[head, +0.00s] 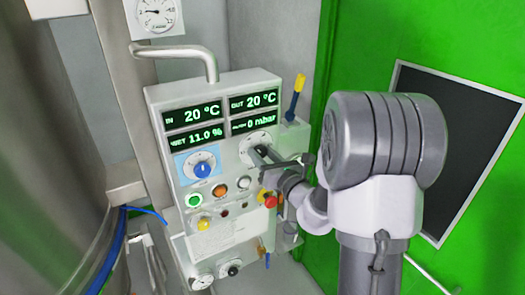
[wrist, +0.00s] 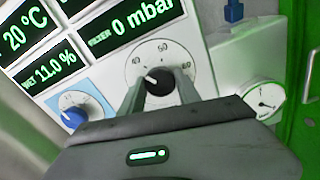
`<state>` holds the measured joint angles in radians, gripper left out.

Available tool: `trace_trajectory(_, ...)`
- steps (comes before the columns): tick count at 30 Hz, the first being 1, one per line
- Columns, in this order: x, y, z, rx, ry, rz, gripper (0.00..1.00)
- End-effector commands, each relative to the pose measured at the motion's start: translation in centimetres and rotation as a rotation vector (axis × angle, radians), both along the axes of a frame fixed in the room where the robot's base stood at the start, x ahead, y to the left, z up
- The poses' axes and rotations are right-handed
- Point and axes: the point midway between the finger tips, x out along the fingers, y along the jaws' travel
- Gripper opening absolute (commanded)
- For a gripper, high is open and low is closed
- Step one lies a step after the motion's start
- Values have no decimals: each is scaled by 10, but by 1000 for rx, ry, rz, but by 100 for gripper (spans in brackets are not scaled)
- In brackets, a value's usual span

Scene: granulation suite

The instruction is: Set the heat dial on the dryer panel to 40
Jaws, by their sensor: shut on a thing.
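The dryer panel (head: 212,215) is a pale box with green-lit displays. The heat dial (wrist: 160,88) is a black knob on a round white scale at the panel's right, below the mbar display. The scale's numbers are small; one at the top looks like 60, one at the right like 80. The knob's white mark points up and left, towards the left number. My gripper (wrist: 160,76) is shut on the knob, one finger on each side. In the head view my gripper (head: 262,154) reaches the dial from the right and hides part of it.
A blue knob (head: 202,170) on a blue plate sits left of the dial. Below are a green button (head: 195,200), an orange one (head: 219,190) and a red knob (head: 270,201) close under my gripper. A yellow-tipped lever (head: 298,84) stands at the upper right. A pipe handle arches above.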

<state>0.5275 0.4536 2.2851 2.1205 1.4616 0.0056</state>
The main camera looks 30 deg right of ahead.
Motion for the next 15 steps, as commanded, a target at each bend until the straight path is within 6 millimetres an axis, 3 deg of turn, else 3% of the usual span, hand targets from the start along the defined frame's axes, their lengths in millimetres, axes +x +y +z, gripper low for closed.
trace_trajectory(15,0,0,-1,59,2,0,0)
